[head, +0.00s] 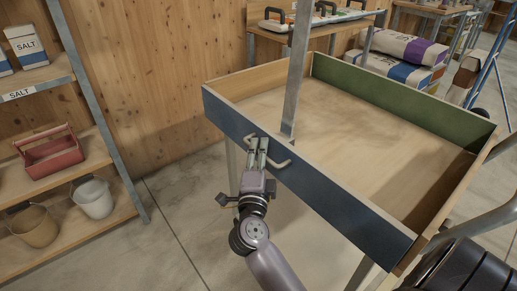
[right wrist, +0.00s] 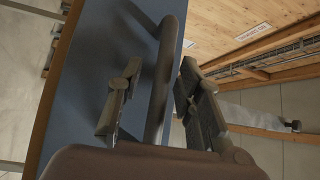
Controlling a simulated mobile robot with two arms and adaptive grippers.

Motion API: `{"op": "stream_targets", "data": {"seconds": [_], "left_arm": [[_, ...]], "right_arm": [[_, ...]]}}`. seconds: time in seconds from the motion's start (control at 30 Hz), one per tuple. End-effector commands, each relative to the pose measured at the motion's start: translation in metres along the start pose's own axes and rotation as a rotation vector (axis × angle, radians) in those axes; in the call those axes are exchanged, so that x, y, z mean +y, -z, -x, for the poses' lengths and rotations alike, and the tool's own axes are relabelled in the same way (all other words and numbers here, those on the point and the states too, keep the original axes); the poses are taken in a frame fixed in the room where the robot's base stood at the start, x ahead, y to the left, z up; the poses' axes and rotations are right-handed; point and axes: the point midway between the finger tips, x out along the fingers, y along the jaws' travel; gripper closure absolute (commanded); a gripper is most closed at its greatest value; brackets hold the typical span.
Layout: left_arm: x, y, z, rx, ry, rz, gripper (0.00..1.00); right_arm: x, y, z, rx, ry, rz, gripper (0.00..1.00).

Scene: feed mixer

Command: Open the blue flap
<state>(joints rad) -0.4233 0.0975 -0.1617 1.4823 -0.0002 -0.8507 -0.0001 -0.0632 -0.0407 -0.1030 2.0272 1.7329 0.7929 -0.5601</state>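The blue flap (head: 310,185) is the long dark blue front wall of a wooden box on legs. It stands upright against the box ends. A bar handle (head: 281,166) sits on its outer face. My right gripper (head: 258,145) is at this handle. In the right wrist view the handle (right wrist: 164,85) runs between the two fingers of my right gripper (right wrist: 158,105), with a gap to the left finger; the right finger is closer to it. The blue flap (right wrist: 85,75) is behind the left finger. My left gripper is not in view.
The wooden box (head: 435,212) has a green far wall (head: 400,97) and looks empty inside. A metal post (head: 298,70) rises beside the flap. Shelves on the left hold a red toolbox (head: 52,155) and buckets (head: 93,198). Bare floor lies left of the flap.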

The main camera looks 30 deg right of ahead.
Motion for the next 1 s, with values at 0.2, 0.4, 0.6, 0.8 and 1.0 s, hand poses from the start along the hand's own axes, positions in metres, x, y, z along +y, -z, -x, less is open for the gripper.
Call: {"op": "stream_targets", "data": {"seconds": [0.2,0.4,0.6,0.8,1.0], "left_arm": [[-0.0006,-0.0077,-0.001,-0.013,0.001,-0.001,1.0],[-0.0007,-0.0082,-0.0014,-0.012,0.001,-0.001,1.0],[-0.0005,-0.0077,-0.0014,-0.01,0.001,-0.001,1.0],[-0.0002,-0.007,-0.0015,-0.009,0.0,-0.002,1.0],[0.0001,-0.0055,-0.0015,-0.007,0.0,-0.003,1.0]], "right_arm": [[0.0001,0.0002,0.0,0.0,0.0,0.0,0.67],[0.0001,0.0,0.0,0.0,0.0,0.001,0.79],[0.0001,0.0,0.0,0.0,0.0,0.0,0.92],[0.0003,-0.0001,0.0001,0.0,-0.001,0.001,1.0],[0.0005,-0.0001,0.0001,0.0,-0.001,0.001,1.0]]}}
